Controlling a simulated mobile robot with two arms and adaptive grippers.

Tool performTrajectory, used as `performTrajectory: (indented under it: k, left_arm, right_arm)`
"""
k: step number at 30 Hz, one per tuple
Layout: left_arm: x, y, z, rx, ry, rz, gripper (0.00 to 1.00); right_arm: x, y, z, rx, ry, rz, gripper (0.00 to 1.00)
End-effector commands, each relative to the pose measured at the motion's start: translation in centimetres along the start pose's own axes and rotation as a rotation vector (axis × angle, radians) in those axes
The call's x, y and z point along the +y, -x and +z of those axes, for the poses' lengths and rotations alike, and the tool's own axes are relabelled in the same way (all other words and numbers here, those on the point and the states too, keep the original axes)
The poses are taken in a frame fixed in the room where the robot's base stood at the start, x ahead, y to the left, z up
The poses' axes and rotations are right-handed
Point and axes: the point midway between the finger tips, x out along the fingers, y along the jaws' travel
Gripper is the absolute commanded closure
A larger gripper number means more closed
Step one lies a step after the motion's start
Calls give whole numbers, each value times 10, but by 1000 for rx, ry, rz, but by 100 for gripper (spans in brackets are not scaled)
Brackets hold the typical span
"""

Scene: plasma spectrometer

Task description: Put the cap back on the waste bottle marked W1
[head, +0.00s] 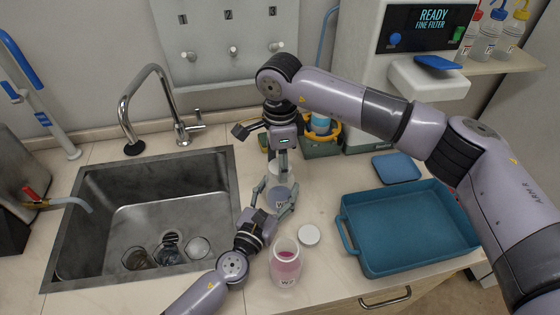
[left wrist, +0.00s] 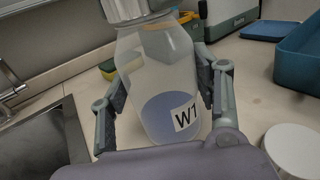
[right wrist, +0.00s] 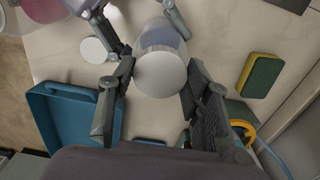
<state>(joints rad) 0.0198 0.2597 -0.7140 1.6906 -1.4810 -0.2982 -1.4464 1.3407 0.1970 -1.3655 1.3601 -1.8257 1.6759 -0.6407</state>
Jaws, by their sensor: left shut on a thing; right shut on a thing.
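The waste bottle W1 (head: 281,197) stands upright on the counter with bluish liquid in it. Its W1 label shows clearly in the left wrist view (left wrist: 168,90). My left gripper (head: 275,203) is shut around its body from the front. My right gripper (head: 282,160) reaches down from above and is shut on a white cap (right wrist: 160,73). The cap is over the bottle's mouth, and its lower edge shows at the neck in the left wrist view (left wrist: 125,9). I cannot tell whether it is fully seated.
An open bottle with pink liquid (head: 285,265) stands in front, with a loose white cap (head: 309,234) beside it. A blue tray (head: 348,238) is at the right, the sink (head: 85,225) at the left. A sponge (right wrist: 260,75) and a caddy (head: 322,148) lie behind.

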Motion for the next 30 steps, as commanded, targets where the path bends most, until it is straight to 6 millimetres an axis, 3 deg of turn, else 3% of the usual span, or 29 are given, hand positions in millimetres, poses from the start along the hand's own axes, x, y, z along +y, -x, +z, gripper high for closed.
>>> performTrajectory:
  k: [13,17,26,30]
  left_arm:
    - [0,0,0,0,0,0,100]
    - [0,0,0,0,0,0,100]
    - [0,0,0,0,0,0,100]
    - [0,0,0,0,0,0,100]
  right_arm:
    - [0,0,0,0,0,-1,90]
    - [0,0,0,0,-37,-1,90]
    - [0,0,0,-1,-453,-1,90]
    - [0,0,0,-1,-438,-1,90]
